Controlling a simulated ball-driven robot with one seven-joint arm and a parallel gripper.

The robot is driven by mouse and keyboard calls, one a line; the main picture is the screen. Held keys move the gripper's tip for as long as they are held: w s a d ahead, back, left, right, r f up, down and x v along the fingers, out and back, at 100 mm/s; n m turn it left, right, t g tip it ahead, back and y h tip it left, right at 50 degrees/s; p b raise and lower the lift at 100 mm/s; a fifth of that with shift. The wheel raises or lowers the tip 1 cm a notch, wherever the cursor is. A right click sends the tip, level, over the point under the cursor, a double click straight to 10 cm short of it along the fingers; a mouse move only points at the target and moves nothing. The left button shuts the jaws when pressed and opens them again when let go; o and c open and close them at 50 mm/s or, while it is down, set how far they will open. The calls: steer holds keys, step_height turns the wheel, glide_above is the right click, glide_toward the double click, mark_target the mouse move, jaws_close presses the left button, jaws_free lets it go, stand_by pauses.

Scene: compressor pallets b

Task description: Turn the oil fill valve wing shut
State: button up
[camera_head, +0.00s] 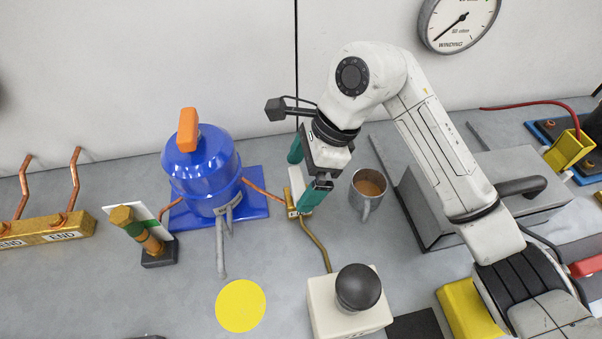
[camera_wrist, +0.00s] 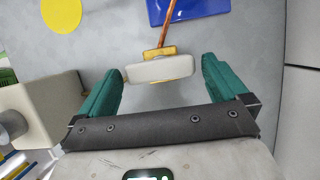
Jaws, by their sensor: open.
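The valve wing is a pale, flat bar (camera_head: 296,182) on a small brass valve body (camera_head: 292,212). A copper pipe (camera_head: 262,189) joins the valve to the blue compressor (camera_head: 203,175). In the wrist view the wing (camera_wrist: 160,68) lies crosswise to the copper pipe (camera_wrist: 167,24), with brass (camera_wrist: 161,50) showing behind it. My gripper (camera_head: 299,182) has teal fingers, spread open. In the wrist view my gripper (camera_wrist: 162,72) has a finger by each end of the wing, with small gaps. My gripper partly hides the wing in the head view.
A cream box with a black knob (camera_head: 358,288) stands close in front. A metal mug (camera_head: 367,192) stands right of my gripper, beside a grey casing (camera_head: 480,190). A brass pipe (camera_head: 318,245) runs forward from the valve. Bare bench surrounds a yellow disc (camera_head: 240,305).

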steer(key=shift+a+f, duration=0.15)
steer(key=shift+f, duration=0.35)
steer(key=c, duration=0.8)
steer(key=shift+c, duration=0.2)
